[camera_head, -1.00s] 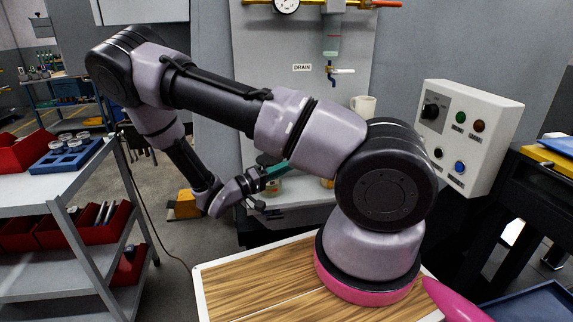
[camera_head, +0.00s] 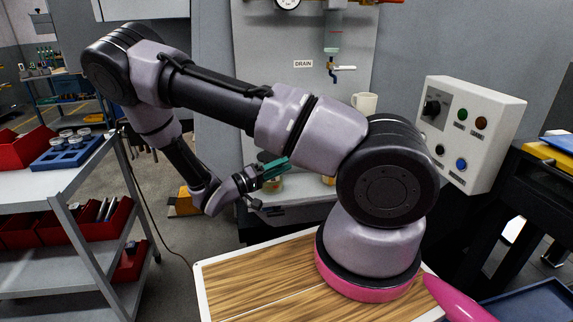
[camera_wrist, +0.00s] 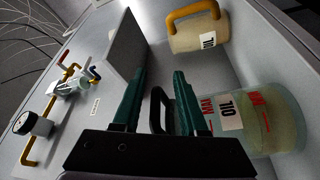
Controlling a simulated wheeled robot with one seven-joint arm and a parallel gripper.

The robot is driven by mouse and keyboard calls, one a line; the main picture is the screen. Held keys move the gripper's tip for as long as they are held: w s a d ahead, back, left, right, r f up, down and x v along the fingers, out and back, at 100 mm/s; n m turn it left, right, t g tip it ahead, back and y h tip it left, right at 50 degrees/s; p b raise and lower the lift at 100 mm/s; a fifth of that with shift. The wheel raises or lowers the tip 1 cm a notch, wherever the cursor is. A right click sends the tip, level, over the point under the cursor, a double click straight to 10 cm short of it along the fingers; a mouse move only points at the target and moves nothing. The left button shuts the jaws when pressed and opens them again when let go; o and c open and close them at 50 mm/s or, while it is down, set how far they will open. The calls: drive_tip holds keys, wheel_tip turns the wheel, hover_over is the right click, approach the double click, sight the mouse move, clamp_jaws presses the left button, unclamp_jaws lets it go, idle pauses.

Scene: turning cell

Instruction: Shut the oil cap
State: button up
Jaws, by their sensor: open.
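My gripper (camera_head: 280,164) is open, with teal fingers, in front of the grey machine panel in the head view. In the wrist view its fingertips (camera_wrist: 150,82) stand apart, with a black loop-shaped handle showing between them. I cannot tell what the loop belongs to or whether the fingers touch it. A dark grey flat plate (camera_wrist: 125,45) stands out beyond the left finger. It may be the open oil cap, but I cannot tell for sure. A pale container marked OIL and MAX (camera_wrist: 278,125) is to the right, partly behind my gripper.
An OIL mug with a yellow handle (camera_wrist: 198,36) stands at the top of the wrist view. A gauge (camera_wrist: 22,122) and pipes are at left. The head view shows a control box (camera_head: 470,135) at right and a shelf trolley (camera_head: 70,180) at left.

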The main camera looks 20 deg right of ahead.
drive_tip(key=v, duration=0.9)
drive_tip(key=shift+a, duration=0.35)
